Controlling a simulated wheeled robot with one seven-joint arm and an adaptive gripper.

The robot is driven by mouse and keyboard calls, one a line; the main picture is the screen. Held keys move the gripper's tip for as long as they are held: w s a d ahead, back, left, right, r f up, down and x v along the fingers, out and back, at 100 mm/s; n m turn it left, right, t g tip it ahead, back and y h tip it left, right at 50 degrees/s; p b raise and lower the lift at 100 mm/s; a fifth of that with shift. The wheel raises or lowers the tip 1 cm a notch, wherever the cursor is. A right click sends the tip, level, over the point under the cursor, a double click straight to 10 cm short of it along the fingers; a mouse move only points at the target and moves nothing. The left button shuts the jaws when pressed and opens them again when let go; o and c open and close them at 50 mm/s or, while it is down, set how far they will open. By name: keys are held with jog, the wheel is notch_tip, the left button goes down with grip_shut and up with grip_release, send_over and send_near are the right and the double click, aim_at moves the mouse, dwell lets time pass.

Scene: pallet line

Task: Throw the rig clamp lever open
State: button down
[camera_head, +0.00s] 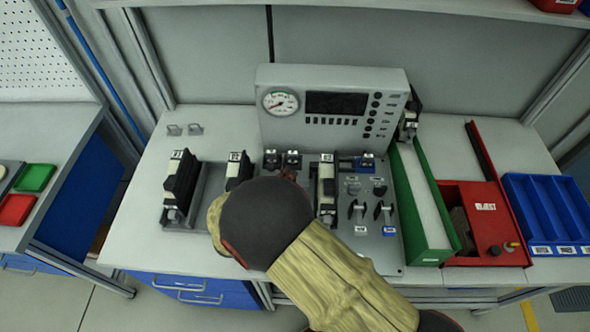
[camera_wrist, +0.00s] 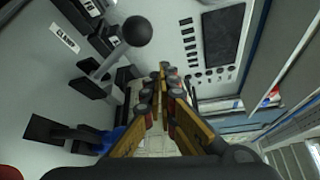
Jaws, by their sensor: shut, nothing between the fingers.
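The clamp lever (camera_wrist: 137,31) shows in the wrist view as a grey shaft with a black ball knob, rising from a dark base on a light panel. A label reading CLAMP (camera_wrist: 64,37) is on the panel beside it. My gripper (camera_wrist: 165,82) is shut and empty, to the right of and below the knob in that view, apart from it in the picture. I cannot tell the depth between them. In the head view my arm covers the middle of the rig panel (camera_head: 392,258), and the clamp lever and my fingertips cannot be made out.
A console (camera_head: 390,87) with gauge and screen stands behind the panel. Black numbered units (camera_head: 180,186) stand left of my arm. A green tray (camera_head: 429,213), a red reject bin (camera_head: 488,203) and a blue divided bin (camera_head: 550,200) are to the right. The bench's left front is clear.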

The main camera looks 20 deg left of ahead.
jog(key=shift+s+a+f+p, duration=0.1)
jog(key=shift+s+a+p, duration=0.05)
jog(key=shift+a+p, duration=0.45)
jog(key=shift+s+a+f+p, duration=0.15)
jog(key=shift+a+p, duration=0.2)
jog(key=shift+a, duration=0.35)
